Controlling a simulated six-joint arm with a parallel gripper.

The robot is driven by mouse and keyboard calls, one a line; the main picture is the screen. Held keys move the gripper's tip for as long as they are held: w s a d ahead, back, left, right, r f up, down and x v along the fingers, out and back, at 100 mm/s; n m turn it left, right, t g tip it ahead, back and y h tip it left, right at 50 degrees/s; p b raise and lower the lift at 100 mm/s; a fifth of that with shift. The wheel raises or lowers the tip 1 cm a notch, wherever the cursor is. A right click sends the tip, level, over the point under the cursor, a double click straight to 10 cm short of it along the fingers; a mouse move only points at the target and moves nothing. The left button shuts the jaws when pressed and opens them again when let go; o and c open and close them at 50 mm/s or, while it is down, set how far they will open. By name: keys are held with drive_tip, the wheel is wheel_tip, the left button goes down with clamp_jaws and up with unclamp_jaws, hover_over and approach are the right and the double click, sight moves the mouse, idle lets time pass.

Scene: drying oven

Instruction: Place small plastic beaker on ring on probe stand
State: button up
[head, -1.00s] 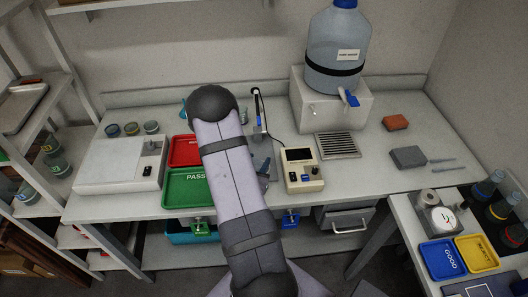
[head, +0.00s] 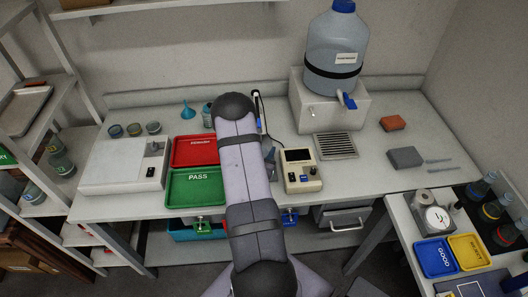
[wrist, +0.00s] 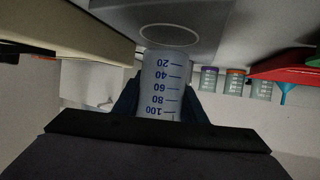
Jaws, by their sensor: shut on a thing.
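The small plastic beaker (wrist: 160,75) is clear with blue graduations up to 100. In the wrist view its figures appear upside down. My gripper (wrist: 160,104) is shut on it, with dark fingers on both sides. The beaker's base end is close to an oval ring outline (wrist: 168,35) on a grey plate. I cannot tell whether it touches the plate. In the head view the probe stand (head: 258,112) holds a blue-and-white probe behind my arm. My gripper is partly visible there, right of my arm; the beaker is hidden.
A cream meter (head: 301,171) stands right of my gripper. Red (head: 195,150) and green (head: 197,187) trays lie to the left. A blue funnel (head: 188,111) and a water-bottle stand (head: 325,108) are at the back. The bench front right of the meter is clear.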

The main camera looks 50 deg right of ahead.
drive_tip(key=shift+f, duration=0.8)
drive_tip(key=shift+f, duration=0.15)
drive_tip(key=o, duration=1.1)
drive_tip(key=shift+r, duration=0.25)
drive_tip(key=shift+s+a+r, duration=0.1)
drive_tip(key=shift+s+a, duration=0.1)
drive_tip(key=shift+a, duration=0.45)
drive_tip(key=b+v, duration=0.4)
drive_tip(key=v, duration=0.6)
drive_tip(key=shift+s+a+r, duration=0.2)
drive_tip(key=shift+s+a, duration=0.05)
